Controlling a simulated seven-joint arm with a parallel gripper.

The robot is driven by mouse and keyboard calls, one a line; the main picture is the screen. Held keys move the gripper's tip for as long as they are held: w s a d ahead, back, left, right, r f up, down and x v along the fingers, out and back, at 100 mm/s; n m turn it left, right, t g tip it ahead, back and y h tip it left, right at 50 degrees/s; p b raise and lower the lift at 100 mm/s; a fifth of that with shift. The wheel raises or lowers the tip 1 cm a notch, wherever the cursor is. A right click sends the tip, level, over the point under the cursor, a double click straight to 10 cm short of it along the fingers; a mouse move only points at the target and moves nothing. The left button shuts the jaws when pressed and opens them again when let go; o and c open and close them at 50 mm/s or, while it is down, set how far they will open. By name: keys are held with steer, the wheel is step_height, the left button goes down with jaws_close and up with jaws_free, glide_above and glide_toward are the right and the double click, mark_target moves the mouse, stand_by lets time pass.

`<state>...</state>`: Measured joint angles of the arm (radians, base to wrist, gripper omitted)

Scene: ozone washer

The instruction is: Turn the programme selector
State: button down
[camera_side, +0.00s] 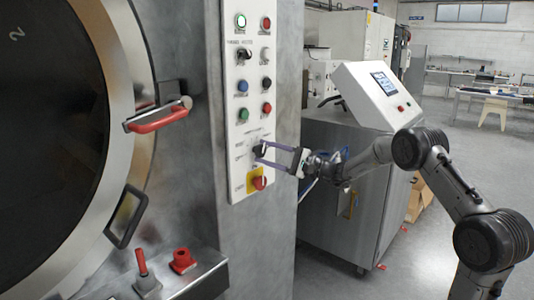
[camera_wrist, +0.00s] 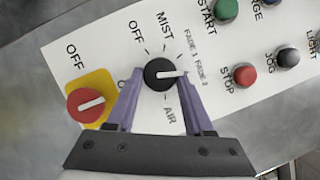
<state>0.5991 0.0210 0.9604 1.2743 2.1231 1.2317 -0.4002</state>
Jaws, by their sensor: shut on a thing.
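The programme selector, a round black knob with a white pointer, is on the white control panel in the wrist view (camera_wrist: 156,70); it shows small in the side view (camera_side: 262,147). Labels around it read OFF, MIST, FADE 1, FADE 2 and AIR. Its pointer points right, below the FADE labels. My gripper (camera_wrist: 160,78) has its two purple fingers on either side of the knob and is shut on it. In the side view my gripper (camera_side: 262,152) reaches the panel from the right. The fingertips' exact contact is too small to tell.
A red OFF switch on a yellow plate (camera_wrist: 104,84) sits close to the left finger. A red STOP button (camera_wrist: 244,75) and other buttons lie to the right. A red door handle (camera_side: 158,117) and a grey cabinet with a screen (camera_side: 345,185) flank the panel.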

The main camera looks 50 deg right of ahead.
steer(key=shift+m, duration=0.4)
steer(key=shift+c, duration=1.6)
jaws_free()
steer(key=shift+s, duration=0.1)
steer(key=v, duration=1.3)
steer(key=shift+s+f, duration=0.2)
steer(key=shift+s, duration=0.1)
steer(key=shift+d, duration=0.1)
